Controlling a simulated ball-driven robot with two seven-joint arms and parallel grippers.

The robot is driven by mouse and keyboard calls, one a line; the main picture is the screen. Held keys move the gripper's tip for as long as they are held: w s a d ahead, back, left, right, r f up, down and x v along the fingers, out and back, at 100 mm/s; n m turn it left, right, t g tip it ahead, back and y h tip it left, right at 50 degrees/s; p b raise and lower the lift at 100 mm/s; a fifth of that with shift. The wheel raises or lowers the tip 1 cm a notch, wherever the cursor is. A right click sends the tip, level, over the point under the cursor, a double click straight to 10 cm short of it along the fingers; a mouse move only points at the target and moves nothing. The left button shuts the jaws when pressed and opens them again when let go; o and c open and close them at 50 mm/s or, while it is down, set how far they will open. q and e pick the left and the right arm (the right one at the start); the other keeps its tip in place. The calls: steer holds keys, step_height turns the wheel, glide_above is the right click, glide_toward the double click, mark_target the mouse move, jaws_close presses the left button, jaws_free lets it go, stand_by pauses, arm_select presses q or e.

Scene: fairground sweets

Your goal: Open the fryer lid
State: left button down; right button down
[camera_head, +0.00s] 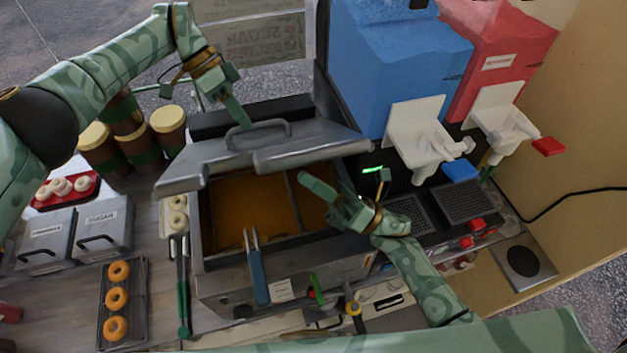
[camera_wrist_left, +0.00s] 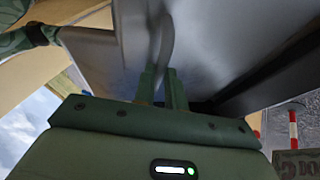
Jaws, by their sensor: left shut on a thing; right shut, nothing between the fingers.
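The fryer (camera_head: 205,225) stands in the middle of the head view, with golden oil showing in its well. Its grey lid (camera_head: 218,150) is raised and tilted at the fryer's back. My left gripper (camera_head: 241,122) is shut on the lid handle (camera_head: 275,127) near its left end. In the left wrist view the gripper (camera_wrist_left: 163,88) has the curved handle (camera_wrist_left: 166,45) between its fingers, close to the lid (camera_wrist_left: 205,35). My right gripper (camera_head: 318,187) is shut and empty near the right part of the open well.
Blue (camera_head: 395,60) and red (camera_head: 505,40) dispensers stand at the right back. A blue-handled tool (camera_head: 257,275) hangs at the fryer's front. Green tongs (camera_head: 183,290) and a doughnut tray (camera_head: 137,300) lie left. Lidded jars (camera_head: 168,120) stand behind them.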

arm_select(q)
steer(key=shift+w+a+f, duration=0.1)
steer(key=shift+a+f, duration=0.15)
steer(key=shift+f, duration=0.05)
